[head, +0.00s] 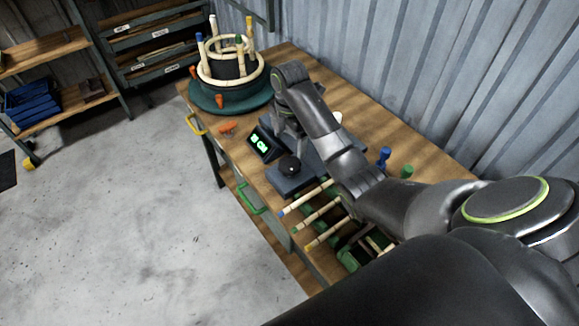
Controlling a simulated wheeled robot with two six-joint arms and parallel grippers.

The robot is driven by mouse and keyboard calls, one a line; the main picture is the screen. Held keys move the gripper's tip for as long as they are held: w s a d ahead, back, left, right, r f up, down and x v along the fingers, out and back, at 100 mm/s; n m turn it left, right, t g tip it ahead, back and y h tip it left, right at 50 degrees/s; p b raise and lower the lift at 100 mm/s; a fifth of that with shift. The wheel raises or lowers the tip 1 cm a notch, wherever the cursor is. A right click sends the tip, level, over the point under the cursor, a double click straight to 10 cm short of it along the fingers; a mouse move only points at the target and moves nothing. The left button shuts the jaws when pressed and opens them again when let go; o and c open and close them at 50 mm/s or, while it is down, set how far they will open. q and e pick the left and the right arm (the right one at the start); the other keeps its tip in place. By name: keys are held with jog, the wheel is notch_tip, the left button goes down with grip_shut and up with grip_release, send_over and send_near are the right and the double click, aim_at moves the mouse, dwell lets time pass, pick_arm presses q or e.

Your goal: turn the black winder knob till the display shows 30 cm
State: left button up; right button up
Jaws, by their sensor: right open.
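The black winder knob (289,166) stands on a blue-grey base (288,183) on the wooden bench. The display (264,143) is a dark tilted box just behind and left of the knob. It shows glowing green text that ends in CM; the digits are too small to read surely. My right arm reaches in from the right, and my right gripper (283,124) points down behind the display and knob, apart from the knob. It is open and seems empty; its fingertips are partly hidden. My left gripper is not in view.
A round green turntable (207,99) with rattan rings and pegs stands at the bench's far end. An orange clamp (228,128) lies near the front edge. Rattan sticks (318,213) with coloured ends lie in a rack at the near end. Blue (384,156) and green pegs stand on the right.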

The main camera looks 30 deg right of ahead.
aim_at(290, 164)
notch_tip(290, 164, down, 9)
jog(key=shift+f, duration=0.2)
dwell(0.3)
jog(key=c, duration=1)
